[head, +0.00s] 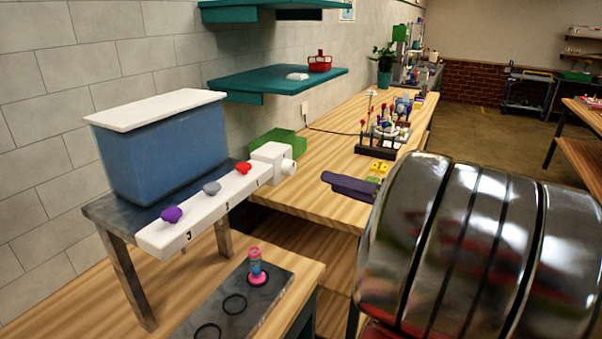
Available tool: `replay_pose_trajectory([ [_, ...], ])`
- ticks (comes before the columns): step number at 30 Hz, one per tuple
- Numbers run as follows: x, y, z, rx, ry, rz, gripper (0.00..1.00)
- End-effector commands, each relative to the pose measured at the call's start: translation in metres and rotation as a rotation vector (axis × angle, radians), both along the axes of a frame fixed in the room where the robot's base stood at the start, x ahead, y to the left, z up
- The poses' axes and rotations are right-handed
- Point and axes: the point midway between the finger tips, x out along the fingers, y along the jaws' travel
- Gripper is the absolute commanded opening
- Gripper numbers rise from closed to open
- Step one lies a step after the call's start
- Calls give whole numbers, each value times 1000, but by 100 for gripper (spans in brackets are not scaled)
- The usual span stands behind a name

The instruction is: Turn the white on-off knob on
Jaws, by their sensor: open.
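A white round knob (289,167) sticks out from the right side of a small white box (272,157). The box is at the far end of a long white bar (215,212), in front of a blue tank. No on or off mark can be read on the knob, so I cannot tell its setting. My gripper is not in view. Only a large shiny metal part of my arm shows at the right, apart from the knob in the picture.
The white bar carries purple (171,215), grey (211,188) and red (243,168) knobs. A blue tank (165,150) with a white lid stands on a dark stand. A pink bottle (256,266) stands on a ringed plate. A dark purple object (350,186) lies at the bench edge.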

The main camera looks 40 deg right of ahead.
Motion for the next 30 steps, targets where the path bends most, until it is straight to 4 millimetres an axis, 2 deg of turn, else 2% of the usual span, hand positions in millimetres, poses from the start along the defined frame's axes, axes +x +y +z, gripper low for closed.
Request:
replay_pose_trajectory([
  [21, 87, 22, 0, 0, 1, 5, 47],
  [30, 100, 25, 0, 0, 1, 2, 47],
])
